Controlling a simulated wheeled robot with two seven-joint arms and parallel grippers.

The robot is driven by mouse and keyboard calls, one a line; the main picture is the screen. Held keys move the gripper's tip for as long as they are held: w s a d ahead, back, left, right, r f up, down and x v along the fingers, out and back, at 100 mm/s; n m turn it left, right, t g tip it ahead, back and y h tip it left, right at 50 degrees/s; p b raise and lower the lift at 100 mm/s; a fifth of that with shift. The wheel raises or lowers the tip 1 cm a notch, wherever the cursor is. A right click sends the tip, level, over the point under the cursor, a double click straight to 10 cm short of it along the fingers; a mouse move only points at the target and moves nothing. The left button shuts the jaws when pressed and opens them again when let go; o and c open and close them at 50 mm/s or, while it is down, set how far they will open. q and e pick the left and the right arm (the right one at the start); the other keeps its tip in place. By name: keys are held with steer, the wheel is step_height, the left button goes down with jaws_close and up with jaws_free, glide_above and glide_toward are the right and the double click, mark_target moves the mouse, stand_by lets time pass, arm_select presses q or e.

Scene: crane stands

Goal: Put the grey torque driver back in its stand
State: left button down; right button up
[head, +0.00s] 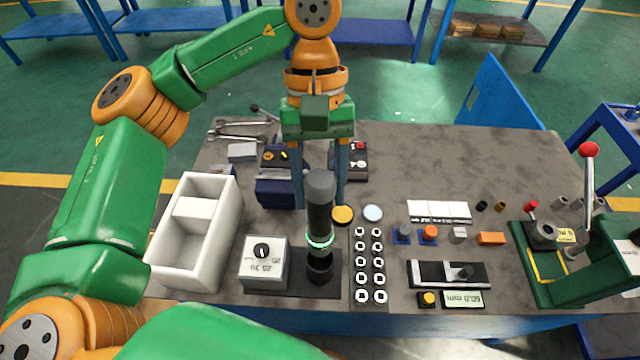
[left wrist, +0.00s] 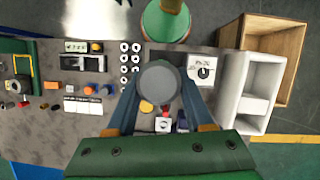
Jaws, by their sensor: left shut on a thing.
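The grey torque driver (head: 319,215) stands upright in the head view, a dark cylinder with a lit white-green ring low on it. Its round grey top shows in the left wrist view (left wrist: 160,82). My left gripper (head: 320,192) is above and behind it, with one finger on each side, shut on its upper part. The stand (head: 292,288) is a dark plate with a black round holder (head: 320,268) directly under the driver. The driver's lower end meets or overlaps this holder in the picture; I cannot tell whether it is seated. My right gripper is not in view.
A white box with a dial (head: 264,262) stands close left of the holder, and a white open bin (head: 190,255) farther left. A block of round sockets (head: 368,265) lies close right. A green press with a red-knobbed lever (head: 588,150) stands far right. The back right bench is clear.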

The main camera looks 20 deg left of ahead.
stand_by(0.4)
arm_select(q)
steer(key=shift+f+b, duration=4.2)
steer(key=shift+f, duration=0.5)
steer(key=shift+c, duration=1)
jaws_free()
steer(key=shift+s+r, duration=0.1)
steer(key=shift+r, duration=0.05)
steer(key=p+v, duration=0.5)
